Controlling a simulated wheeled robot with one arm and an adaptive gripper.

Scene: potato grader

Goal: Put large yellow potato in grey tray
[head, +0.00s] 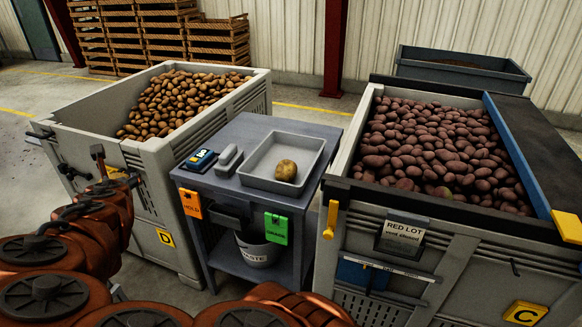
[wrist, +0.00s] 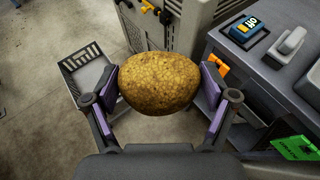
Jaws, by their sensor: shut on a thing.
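A large yellow-brown potato (wrist: 158,84) fills the space between the purple-padded fingers of my gripper (wrist: 160,92) in the wrist view. The gripper is shut on it, a pad at each side, and holds it clear of the bench. The grey tray (head: 256,181) lies on the bench in the head view, with one yellow-brown potato (head: 286,171) inside towards its right. Only a sliver of the tray's edge shows at the right of the wrist view. The held potato cannot be made out in the head view.
The bench also bears a blue device (head: 201,159) and a grey block (head: 229,158). Bin D (head: 200,128) with brown potatoes stands left, the red-lot bin C (head: 352,143) right. Orange (head: 191,204) and green (head: 276,228) tags hang in front. A waste bucket (head: 258,250) sits below.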

